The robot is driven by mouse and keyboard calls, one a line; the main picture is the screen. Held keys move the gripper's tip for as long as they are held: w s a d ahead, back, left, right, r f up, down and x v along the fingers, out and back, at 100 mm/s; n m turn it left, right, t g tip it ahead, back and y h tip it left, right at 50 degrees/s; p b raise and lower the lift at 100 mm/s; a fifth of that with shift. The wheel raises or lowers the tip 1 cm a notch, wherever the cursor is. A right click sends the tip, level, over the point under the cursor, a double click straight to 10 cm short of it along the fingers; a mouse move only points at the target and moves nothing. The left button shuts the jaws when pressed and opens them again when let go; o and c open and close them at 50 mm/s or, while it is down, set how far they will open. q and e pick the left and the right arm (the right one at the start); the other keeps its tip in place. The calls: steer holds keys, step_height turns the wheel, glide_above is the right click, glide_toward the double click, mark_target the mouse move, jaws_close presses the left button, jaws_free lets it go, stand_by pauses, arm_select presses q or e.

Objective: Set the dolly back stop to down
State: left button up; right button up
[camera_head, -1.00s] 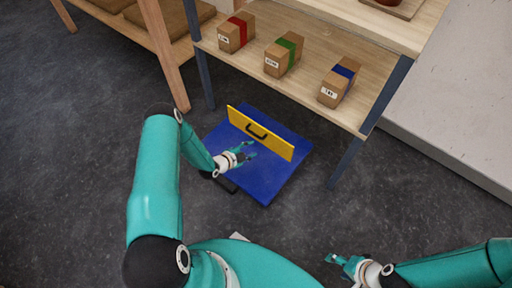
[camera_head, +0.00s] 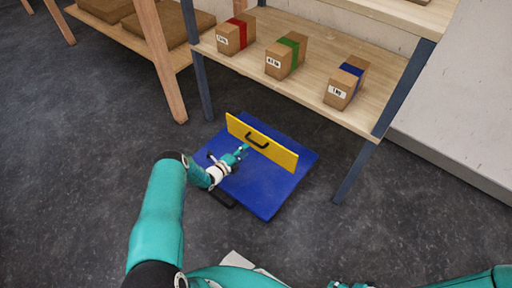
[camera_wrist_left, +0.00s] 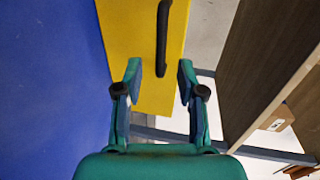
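The dolly (camera_head: 277,192) is a flat blue platform on the floor. Its yellow back stop (camera_head: 283,155) stands upright across the platform and carries a black handle (camera_head: 257,140). My left gripper (camera_head: 243,150) is above the platform, close to the near side of the back stop and its handle. In the left wrist view, the left gripper (camera_wrist_left: 159,70) is open, with the yellow back stop (camera_wrist_left: 150,95) and the black handle (camera_wrist_left: 162,40) ahead of its fingertips. Nothing is between the fingers. My right gripper (camera_head: 350,285) is mostly cut off at the bottom edge; its fingers are unclear.
A wooden shelf (camera_head: 300,85) with dark blue legs stands behind the dolly. It holds boxes with red (camera_head: 236,34), green (camera_head: 286,55) and blue (camera_head: 345,82) bands. A wooden rack (camera_head: 120,35) is at the upper left. The floor left of the dolly is clear.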

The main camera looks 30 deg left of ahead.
mark_target(254, 142)
arm_select(q)
steer(key=b+x, duration=0.3)
steer(key=x, duration=0.4)
steer(key=shift+w+f, duration=0.1)
steer(key=shift+w, duration=0.15)
jaws_close()
